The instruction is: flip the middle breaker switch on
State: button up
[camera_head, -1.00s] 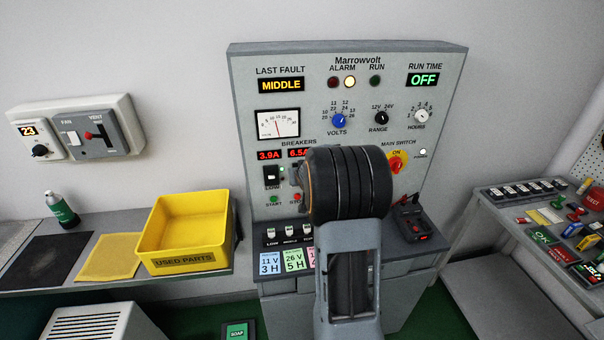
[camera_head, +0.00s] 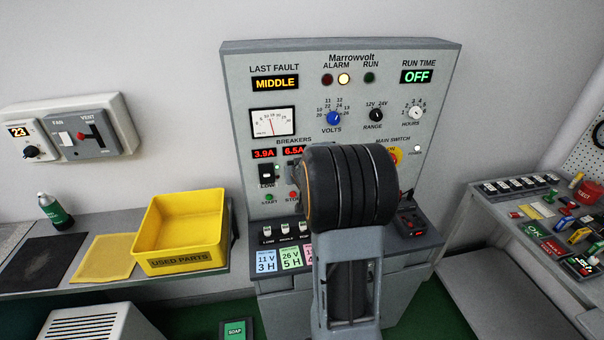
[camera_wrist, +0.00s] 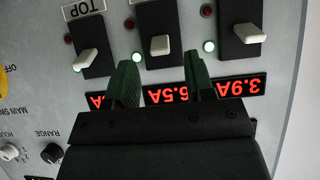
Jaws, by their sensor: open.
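The middle breaker (camera_wrist: 160,30) is a black plate with a pale toggle (camera_wrist: 160,45), in the wrist view, which shows the panel upside down. A lit green lamp and a dark red lamp sit at its left. My gripper (camera_wrist: 161,66) is open, its two green fingers either side of the middle breaker's red 6.5A display (camera_wrist: 168,95). The toggle appears just beyond the fingertips, between them; contact cannot be told. In the head view my arm hides the middle breaker and most of the gripper. That 6.5A display shows there too (camera_head: 293,150).
The TOP breaker (camera_wrist: 90,40) is left of the fingers in the wrist view; the low breaker (camera_wrist: 245,30) is at right. In the head view, the main switch (camera_head: 396,154) is partly hidden by my arm. A yellow bin (camera_head: 185,262) stands on the left shelf.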

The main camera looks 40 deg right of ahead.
jog(key=p+v, duration=0.2)
jog(key=v, duration=0.8)
jog(key=shift+s+r, duration=0.15)
jog(key=shift+s, duration=0.25)
jog(key=shift+a, duration=0.15)
